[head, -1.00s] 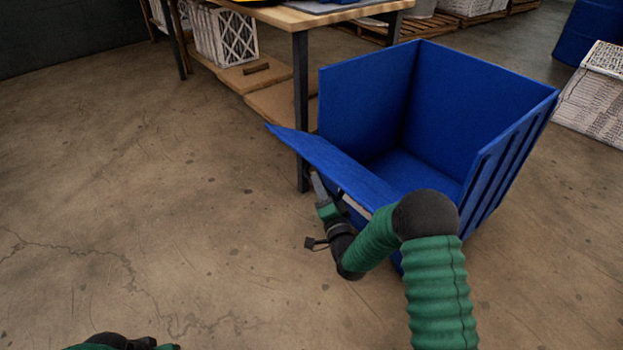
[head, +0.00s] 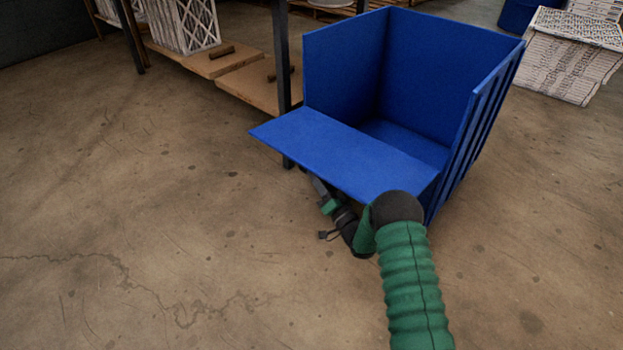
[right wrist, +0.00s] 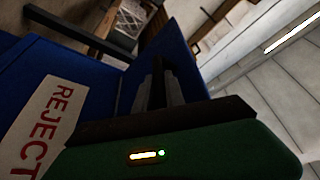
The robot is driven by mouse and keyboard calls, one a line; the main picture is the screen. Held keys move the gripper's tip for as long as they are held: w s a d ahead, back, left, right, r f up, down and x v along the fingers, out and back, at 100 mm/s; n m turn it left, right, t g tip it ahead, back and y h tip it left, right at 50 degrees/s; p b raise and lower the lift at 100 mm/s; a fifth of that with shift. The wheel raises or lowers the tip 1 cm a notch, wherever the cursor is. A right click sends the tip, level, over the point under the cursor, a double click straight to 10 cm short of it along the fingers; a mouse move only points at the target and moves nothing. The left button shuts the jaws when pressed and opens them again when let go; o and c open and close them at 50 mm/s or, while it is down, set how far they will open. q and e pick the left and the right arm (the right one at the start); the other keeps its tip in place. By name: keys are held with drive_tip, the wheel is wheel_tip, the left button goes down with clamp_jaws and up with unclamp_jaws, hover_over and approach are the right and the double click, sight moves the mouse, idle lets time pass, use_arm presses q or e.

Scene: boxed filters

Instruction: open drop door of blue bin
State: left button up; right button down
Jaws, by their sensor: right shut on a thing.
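The blue bin (head: 430,62) stands on the concrete floor right of centre in the head view, its front open and its inside empty as far as I see. Its drop door (head: 345,152) is swung outward and lies nearly level at the front. My right gripper (head: 318,187) is under the door's outer edge; the door hides part of its fingers. In the right wrist view the fingers (right wrist: 162,85) are close together against blue bin surface, beside a white label reading REJECT (right wrist: 45,130). What they grip is hidden. My left gripper is out of view.
A workbench with a dark leg (head: 282,80) stands just behind and left of the bin. Its low shelf (head: 195,60) holds white-framed filters (head: 185,22). A stack of boxed filters (head: 572,55) is at the back right. The floor at left is clear.

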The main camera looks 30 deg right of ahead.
drive_tip(key=shift+r, duration=0.15)
drive_tip(key=c, duration=1.4)
unclamp_jaws()
drive_tip(key=p+v, duration=0.9)
drive_tip(key=v, duration=0.8)
